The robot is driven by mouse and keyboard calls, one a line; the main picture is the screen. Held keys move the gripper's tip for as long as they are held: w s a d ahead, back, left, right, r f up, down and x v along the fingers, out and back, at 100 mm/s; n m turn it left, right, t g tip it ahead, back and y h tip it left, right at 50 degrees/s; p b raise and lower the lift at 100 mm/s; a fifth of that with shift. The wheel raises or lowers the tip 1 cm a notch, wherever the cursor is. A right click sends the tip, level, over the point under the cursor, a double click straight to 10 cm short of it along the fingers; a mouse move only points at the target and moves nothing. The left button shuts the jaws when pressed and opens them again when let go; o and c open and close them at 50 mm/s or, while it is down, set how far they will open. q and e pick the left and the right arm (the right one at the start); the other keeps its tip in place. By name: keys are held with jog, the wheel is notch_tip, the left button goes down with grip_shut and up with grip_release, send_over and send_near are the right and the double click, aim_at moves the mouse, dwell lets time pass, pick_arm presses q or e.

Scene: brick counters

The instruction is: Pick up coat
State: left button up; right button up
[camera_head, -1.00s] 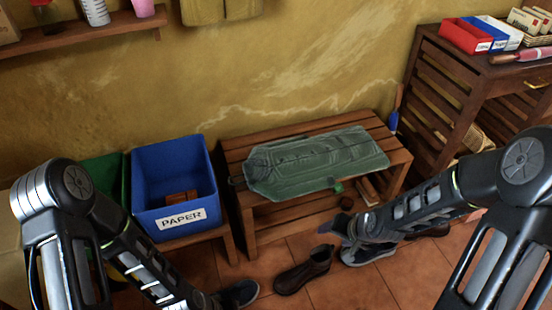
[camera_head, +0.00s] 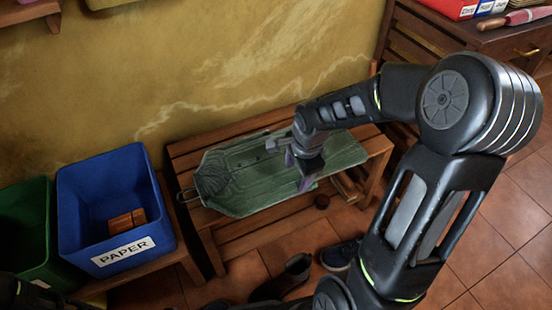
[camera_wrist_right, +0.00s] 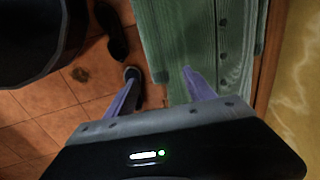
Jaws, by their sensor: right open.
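The coat (camera_head: 255,180) is green and lies flat and folded on the slatted wooden bench (camera_head: 185,160). A wire loop shows at its left end. My right gripper (camera_head: 290,164) is open over the coat, near its middle, with nothing between its fingers. In the right wrist view, one finger of the gripper (camera_wrist_right: 158,95) lies over the coat (camera_wrist_right: 185,45) and the other appears past its edge, over the floor. I cannot tell whether a finger touches the cloth. My left gripper is out of view.
A blue paper bin (camera_head: 75,215) and a green bin (camera_head: 30,235) stand left of the bench. Shoes (camera_head: 340,256) lie on the tiled floor in front. A wooden cabinet (camera_head: 420,30) stands at the right, and the wall is close behind.

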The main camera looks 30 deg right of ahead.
aim_at(294, 185)
jog(key=shift+w+f+b, duration=0.25)
jog(key=shift+f+b, duration=0.2)
jog(key=shift+f, duration=0.8)
jog(key=f, duration=0.1)
jog(key=f+b, duration=0.1)
jog(key=f, duration=0.1)
jog(key=f+b, duration=0.1)
jog(key=f, duration=0.1)
jog(key=shift+w+d+f, duration=0.1)
jog(key=shift+w+d, duration=0.05)
jog(key=shift+w, duration=0.25)
jog(key=shift+c, duration=0.4)
grip_shut()
